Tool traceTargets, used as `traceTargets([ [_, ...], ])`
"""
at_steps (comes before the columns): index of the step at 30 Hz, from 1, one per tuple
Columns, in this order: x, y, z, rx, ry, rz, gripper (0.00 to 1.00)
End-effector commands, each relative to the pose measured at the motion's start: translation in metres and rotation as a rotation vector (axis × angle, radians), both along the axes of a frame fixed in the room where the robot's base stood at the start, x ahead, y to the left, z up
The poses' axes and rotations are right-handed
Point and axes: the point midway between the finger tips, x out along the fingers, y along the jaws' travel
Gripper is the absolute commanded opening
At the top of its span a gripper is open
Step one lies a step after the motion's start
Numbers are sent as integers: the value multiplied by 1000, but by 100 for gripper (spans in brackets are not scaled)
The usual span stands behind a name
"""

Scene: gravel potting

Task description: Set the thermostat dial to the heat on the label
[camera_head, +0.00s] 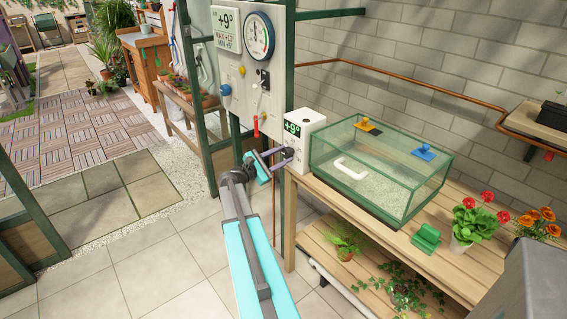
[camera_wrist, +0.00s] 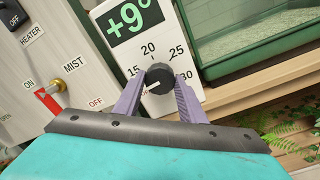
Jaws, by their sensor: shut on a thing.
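The thermostat (camera_head: 312,143) is a white box at the left end of the wooden bench, with a green display reading +9°. In the wrist view, its black round dial (camera_wrist: 160,74) sits below the display (camera_wrist: 133,18), inside a scale marked 15, 20, 25 and 30. A pale mark on the dial seems to point to the lower left, below 15. My gripper (camera_wrist: 158,92) has its two purple fingers on either side of the dial and is shut on it. It also shows in front of the box in the head view (camera_head: 281,156). I cannot make out a heat label.
A green-framed glass case (camera_head: 380,170) with gravel stands right of the thermostat. A white panel (camera_wrist: 35,75) on the left carries a HEATER switch (camera_wrist: 10,14) and a red MIST lever (camera_wrist: 48,103) near my gripper. Flower pots (camera_head: 468,228) stand at the bench's right.

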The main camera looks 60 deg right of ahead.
Motion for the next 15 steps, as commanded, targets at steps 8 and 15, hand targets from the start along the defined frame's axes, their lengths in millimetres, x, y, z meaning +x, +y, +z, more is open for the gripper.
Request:
traceTargets([
  [8,-4,2,-9,-40,-140,-9,14],
  [15,-4,2,-10,-81,-264,-10,14],
])
